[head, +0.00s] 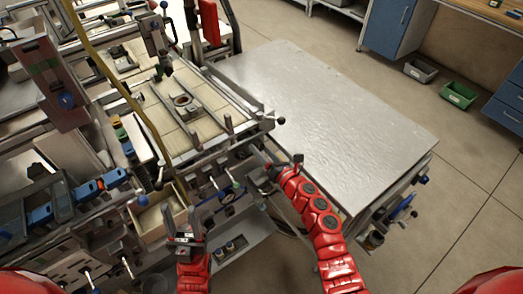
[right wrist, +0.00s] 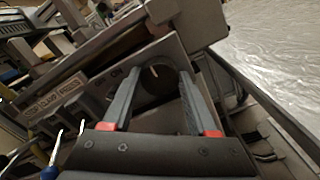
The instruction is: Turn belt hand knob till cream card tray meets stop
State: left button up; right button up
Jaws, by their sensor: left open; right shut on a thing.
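My right gripper (head: 279,168) is at the front right corner of the machine. In the right wrist view my right gripper (right wrist: 160,76) has its two fingers on either side of a dark round knob (right wrist: 155,84) with a pale mark, and is shut on it. The knob is hidden in the head view. My left gripper (head: 187,237) is open and empty, in front of the machine near a box. Cream panels (head: 165,121) lie on the machine's top; I cannot tell which part is the card tray. The stop cannot be made out.
A bare grey metal table (head: 330,105) stands right of the machine. An open box with cream inside (head: 160,216) is at the machine's front. A yellow cable (head: 110,78) crosses the machine. Grey (head: 420,71) and green (head: 458,94) bins lie on the floor.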

jog(key=shift+c, duration=1.2)
jog(key=shift+f, duration=0.1)
